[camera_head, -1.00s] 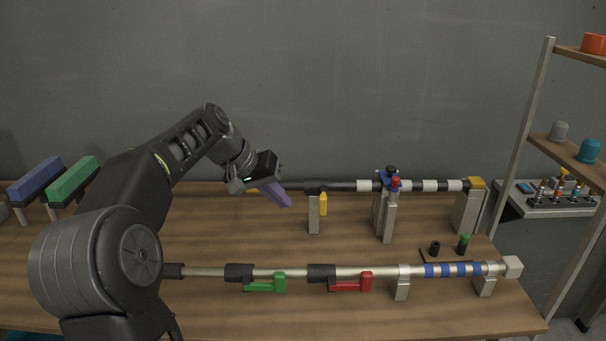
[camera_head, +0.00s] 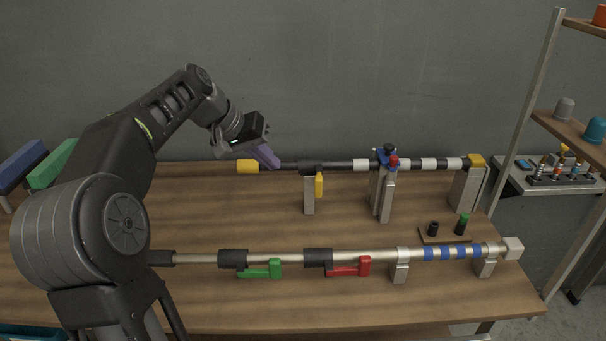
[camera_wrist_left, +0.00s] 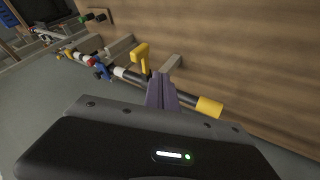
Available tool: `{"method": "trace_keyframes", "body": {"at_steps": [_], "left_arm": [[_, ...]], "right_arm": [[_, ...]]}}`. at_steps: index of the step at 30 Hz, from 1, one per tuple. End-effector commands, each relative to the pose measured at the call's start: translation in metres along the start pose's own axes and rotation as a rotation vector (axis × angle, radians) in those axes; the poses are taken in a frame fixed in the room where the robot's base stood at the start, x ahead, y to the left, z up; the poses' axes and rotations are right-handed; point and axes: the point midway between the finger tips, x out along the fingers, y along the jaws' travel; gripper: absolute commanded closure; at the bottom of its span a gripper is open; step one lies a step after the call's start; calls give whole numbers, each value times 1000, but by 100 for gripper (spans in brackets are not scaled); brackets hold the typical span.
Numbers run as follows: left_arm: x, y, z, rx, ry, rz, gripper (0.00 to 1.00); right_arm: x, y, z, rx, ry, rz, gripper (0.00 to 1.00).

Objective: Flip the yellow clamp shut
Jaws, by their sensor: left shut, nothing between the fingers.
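The yellow clamp (camera_head: 319,184) is a short lever at a black collar on the rear hose bar (camera_head: 340,166). In the head view its lever hangs down beside a grey post. In the left wrist view the yellow clamp (camera_wrist_left: 141,57) shows beyond the fingertips, standing out from the bar. My left gripper (camera_head: 267,157) has purple fingers, shut and empty, just left of the clamp and close to the bar. Its fingers also show in the left wrist view (camera_wrist_left: 162,92), apart from the lever. My right gripper is not in view.
The rear bar ends in a yellow cap (camera_head: 247,166). A blue and red valve (camera_head: 387,157) stands further right on it. The front bar (camera_head: 200,258) carries a green clamp (camera_head: 262,271) and a red clamp (camera_head: 350,268). Open wood lies between the bars.

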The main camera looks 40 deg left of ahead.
Motion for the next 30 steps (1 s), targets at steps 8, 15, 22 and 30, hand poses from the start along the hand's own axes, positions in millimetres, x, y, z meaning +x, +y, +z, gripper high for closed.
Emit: {"method": "trace_keyframes", "body": {"at_steps": [8, 15, 22, 30], "left_arm": [[55, 1, 0, 0, -4, 1, 100], [80, 24, -1, 2, -1, 0, 100], [88, 35, 0, 1, 0, -1, 100], [89, 35, 0, 1, 1, -1, 100]], "right_arm": [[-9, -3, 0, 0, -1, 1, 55], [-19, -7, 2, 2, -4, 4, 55], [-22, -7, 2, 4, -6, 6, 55], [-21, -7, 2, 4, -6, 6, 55]]}}
